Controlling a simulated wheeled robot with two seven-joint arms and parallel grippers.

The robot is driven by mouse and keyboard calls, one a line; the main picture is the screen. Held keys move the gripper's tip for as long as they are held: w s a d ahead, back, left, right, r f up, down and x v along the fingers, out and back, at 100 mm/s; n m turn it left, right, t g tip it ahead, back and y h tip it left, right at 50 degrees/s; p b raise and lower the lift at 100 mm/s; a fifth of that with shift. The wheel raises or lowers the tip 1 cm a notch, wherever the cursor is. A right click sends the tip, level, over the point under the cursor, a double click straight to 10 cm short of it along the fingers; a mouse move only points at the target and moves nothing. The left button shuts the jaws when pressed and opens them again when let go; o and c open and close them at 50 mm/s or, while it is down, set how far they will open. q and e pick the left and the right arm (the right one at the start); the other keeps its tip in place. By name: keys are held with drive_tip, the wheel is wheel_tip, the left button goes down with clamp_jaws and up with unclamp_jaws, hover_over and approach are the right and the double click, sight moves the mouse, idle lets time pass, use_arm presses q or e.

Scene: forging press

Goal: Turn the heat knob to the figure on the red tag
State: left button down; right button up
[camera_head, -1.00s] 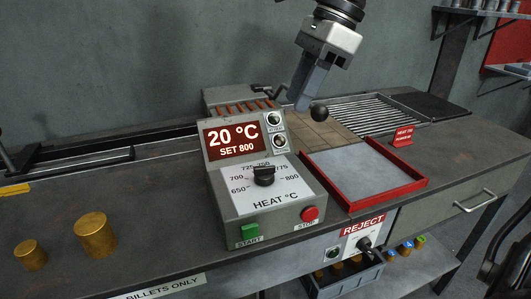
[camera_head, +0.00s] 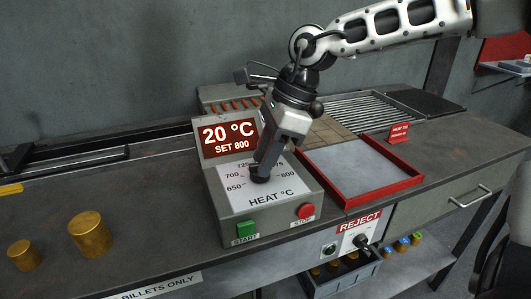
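The heat knob (camera_head: 259,177) is black and sits on the white dial plate (camera_head: 271,198) of the grey control box. The dial shows figures from 650 to 800; some upper ones are covered by my gripper. The display (camera_head: 228,138) reads 20 °C, SET 800. The red tag (camera_head: 399,133) stands on the table to the right; its figure is too small to read. My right gripper (camera_head: 262,170) points down with its fingers at the knob. Whether they are shut on it I cannot tell. My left gripper is not in view.
A green start button (camera_head: 246,230) and red stop button (camera_head: 305,211) are on the box front. A red-rimmed tray (camera_head: 376,191) lies to the right. Two brass billets (camera_head: 90,234) stand at the left. A reject panel (camera_head: 357,225) is below.

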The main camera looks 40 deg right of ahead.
clamp_jaws()
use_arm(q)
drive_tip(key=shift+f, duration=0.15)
use_arm(e)
drive_tip(key=shift+n, duration=0.3)
